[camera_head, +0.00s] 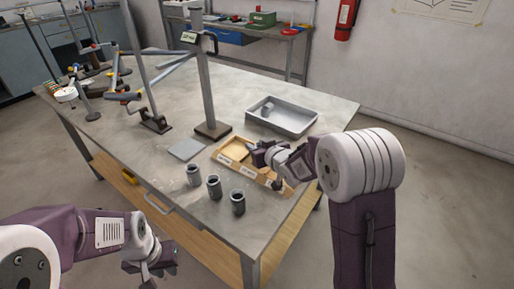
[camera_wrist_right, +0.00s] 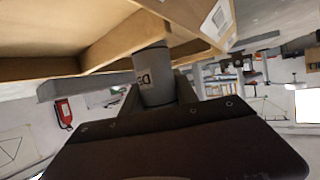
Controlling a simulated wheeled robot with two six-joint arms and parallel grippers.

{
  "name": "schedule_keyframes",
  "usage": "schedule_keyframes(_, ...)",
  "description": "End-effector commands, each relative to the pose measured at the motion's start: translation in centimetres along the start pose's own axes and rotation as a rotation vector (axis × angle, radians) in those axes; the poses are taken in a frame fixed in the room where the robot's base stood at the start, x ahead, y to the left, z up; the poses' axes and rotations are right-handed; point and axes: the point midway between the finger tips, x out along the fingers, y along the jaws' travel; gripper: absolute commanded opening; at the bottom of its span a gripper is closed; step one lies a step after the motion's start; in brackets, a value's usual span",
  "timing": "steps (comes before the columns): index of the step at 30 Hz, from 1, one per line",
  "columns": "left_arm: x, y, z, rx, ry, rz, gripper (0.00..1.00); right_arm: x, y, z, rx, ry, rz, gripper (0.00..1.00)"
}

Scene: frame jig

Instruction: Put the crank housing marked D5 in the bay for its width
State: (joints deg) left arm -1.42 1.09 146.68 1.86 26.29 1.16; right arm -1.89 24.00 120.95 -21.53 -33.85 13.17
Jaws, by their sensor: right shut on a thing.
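My right gripper (camera_wrist_right: 160,98) is shut on a grey cylindrical crank housing (camera_wrist_right: 156,68) with a dark D5 mark. The housing's far end meets the edge of the wooden bay box (camera_wrist_right: 110,45) in the right wrist view; I cannot tell whether it is inside a bay. In the head view my right gripper (camera_head: 262,155) is over the bay box (camera_head: 226,161), whose bays carry white labels on the front, too small to read. The wrist partly hides the bays and the housing. My left gripper (camera_head: 155,268) hangs off the table's near side; its jaw state is unclear.
Grey cylinders (camera_head: 214,187) stand in front of the box. A grey tray (camera_head: 310,124) with a cylinder (camera_head: 267,109) inside is behind it. A gauge post (camera_head: 206,95), grey plate (camera_head: 187,149) and frame stand (camera_head: 155,122) are to the left.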

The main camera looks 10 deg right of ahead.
Motion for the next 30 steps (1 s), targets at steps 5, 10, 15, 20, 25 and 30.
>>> schedule_keyframes(5, 0.3, 0.0, 0.0, 0.000, 0.000, 0.000, 0.20, 0.1, 0.0, 0.2, 0.000, 0.001, 0.000, 0.00)
schedule_keyframes(10, 0.2, 0.0, 0.0, 0.000, 0.000, 0.000, 0.20, 0.1, 0.0, 0.3, 0.000, 0.000, 0.000, 0.57)
schedule_keyframes(15, 0.2, 0.0, 0.0, 0.000, 0.000, 0.000, 0.20, 0.1, 0.0, 0.3, 0.000, 0.000, 0.000, 0.57)
schedule_keyframes(20, -0.2, 0.0, 0.0, 0.000, 0.000, 0.000, 0.20, -0.1, 0.0, -0.2, 0.000, 0.000, 0.000, 0.57)
schedule_keyframes(25, -0.5, 0.0, -0.1, 0.000, 0.000, 0.000, 0.20, -2.6, 0.1, -0.3, 0.001, 0.001, 0.002, 0.57)
schedule_keyframes(30, -1.0, 0.0, -0.1, 0.000, 0.000, 0.000, 0.20, -6.7, 0.0, -0.4, 0.000, 0.002, 0.002, 0.57)
